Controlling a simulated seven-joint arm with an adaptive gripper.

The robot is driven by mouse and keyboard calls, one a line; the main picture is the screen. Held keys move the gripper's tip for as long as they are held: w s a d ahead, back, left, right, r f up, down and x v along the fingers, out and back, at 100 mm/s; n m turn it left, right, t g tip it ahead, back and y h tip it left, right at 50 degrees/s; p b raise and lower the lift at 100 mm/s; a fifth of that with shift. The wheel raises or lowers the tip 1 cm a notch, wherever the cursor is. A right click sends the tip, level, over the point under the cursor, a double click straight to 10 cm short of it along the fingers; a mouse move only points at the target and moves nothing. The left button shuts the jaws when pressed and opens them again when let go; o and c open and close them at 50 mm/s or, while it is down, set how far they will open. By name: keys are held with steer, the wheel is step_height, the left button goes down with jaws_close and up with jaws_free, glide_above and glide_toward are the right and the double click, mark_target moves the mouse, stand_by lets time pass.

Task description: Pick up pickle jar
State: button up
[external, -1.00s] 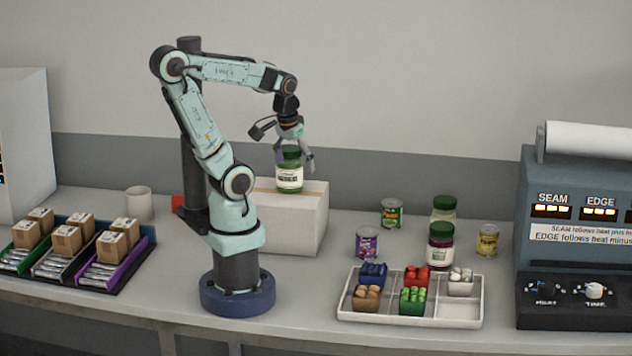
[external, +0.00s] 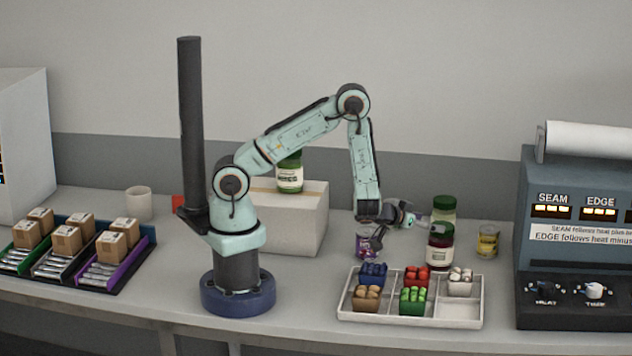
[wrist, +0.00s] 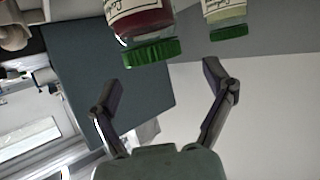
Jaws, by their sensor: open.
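A green jar with a dark green lid (external: 290,173) and a white label stands upright on the white box; it looks like the pickle jar. A dark red jar with a green lid (external: 440,246) stands on the table behind the tray. A pale jar with a green lid (external: 445,209) stands just behind it. My gripper (external: 424,224) is open and empty, turned sideways just left of these two jars. In the wrist view the red jar (wrist: 143,20) and the pale jar (wrist: 224,12) appear upside down, ahead of my open fingers (wrist: 162,88).
The white box (external: 300,222) stands behind my base. A divided white tray (external: 460,311) with coloured pieces lies in front of the jars. A purple can (external: 366,244) and a yellow can (external: 487,241) stand nearby. A sealing machine (external: 570,260) blocks the right side.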

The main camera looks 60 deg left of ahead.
mark_target(449, 224)
steer(key=x, duration=0.6)
steer(key=shift+w+d+f, duration=0.2)
steer(key=shift+d+f, duration=0.1)
steer(key=shift+d, duration=0.1)
steer(key=c, duration=1.1)
